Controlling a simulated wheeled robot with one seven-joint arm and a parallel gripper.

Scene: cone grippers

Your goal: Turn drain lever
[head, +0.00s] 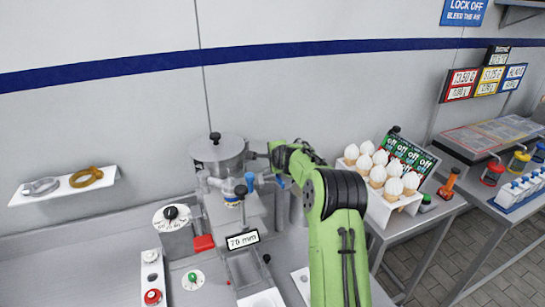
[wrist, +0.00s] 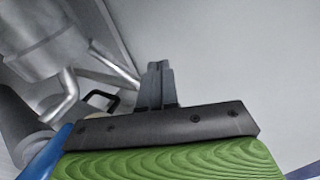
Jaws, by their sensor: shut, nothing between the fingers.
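A steel vessel with a lid (head: 217,152) stands on the bench against the wall. Below it are pipes with small blue-handled levers, one left of centre (head: 240,190) and one closer to my arm (head: 280,183). I cannot tell which is the drain lever. My gripper (head: 257,154) is right beside the vessel, partly hidden by my green arm. In the wrist view my gripper (wrist: 159,68) is shut and empty, its fingers together against a plain grey surface. Left of it are metal pipes (wrist: 66,95), a black loop handle (wrist: 103,98) and a blue part (wrist: 48,152).
A rack of white cones (head: 385,172) stands right of my arm, with an orange-handled item (head: 448,183) beside it. A "7.5 mm" sign (head: 242,239), dial (head: 171,212) and red and green knobs (head: 192,279) are at the front left. A wall shelf (head: 64,186) is farther left.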

